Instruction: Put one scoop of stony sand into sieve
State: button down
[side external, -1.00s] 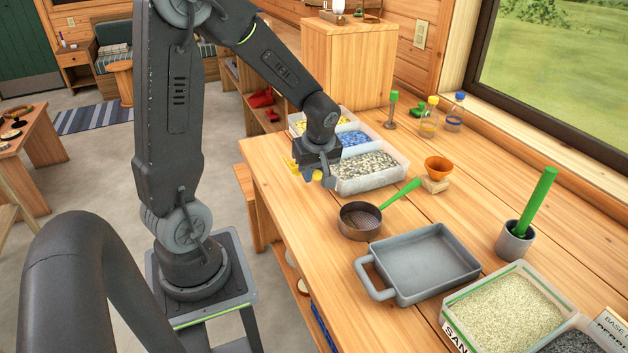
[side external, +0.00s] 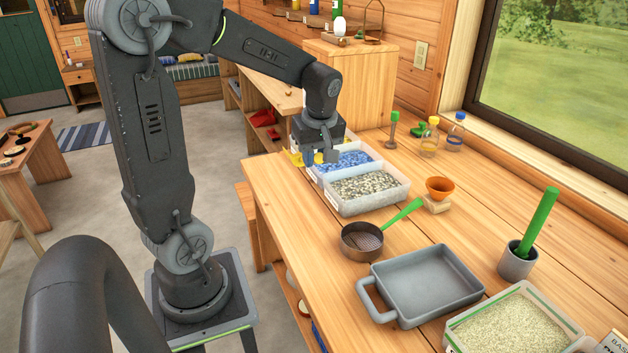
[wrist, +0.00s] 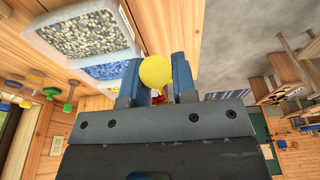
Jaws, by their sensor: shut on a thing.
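My gripper (side external: 318,157) is shut on a yellow thing, which shows as a rounded yellow end (wrist: 156,72) between the blue fingers in the wrist view. The rest of the yellow thing is hidden, so I cannot tell its full shape. My gripper hangs above the far left part of the row of bins. The bin of grey and white stony material (side external: 335,204) is at the near end of the row and shows in the wrist view (wrist: 126,12). The sieve (side external: 360,243), a round metal pan with mesh and a green handle, rests on the table nearer the camera.
A bin of blue material (side external: 350,160) adjoins the stony one. A grey tray (side external: 418,285) with a handle stands in front of the sieve. A sand box (side external: 520,320), a cup with a green rod (side external: 518,258), an orange funnel (side external: 440,187) and bottles stand to the right.

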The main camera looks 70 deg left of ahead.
jog(key=shift+h, duration=0.3)
jog(key=r, duration=0.6)
jog(key=shift+w+r, duration=0.4)
jog(key=w+d+m+h, duration=0.2)
jog(key=w+m, duration=0.2)
jog(key=w, duration=1)
notch_tip(320, 180, down, 19)
jog(key=w+a+y, duration=0.1)
jog(key=a, duration=0.1)
jog(key=shift+w, duration=0.15)
jog(key=shift+t, duration=0.3)
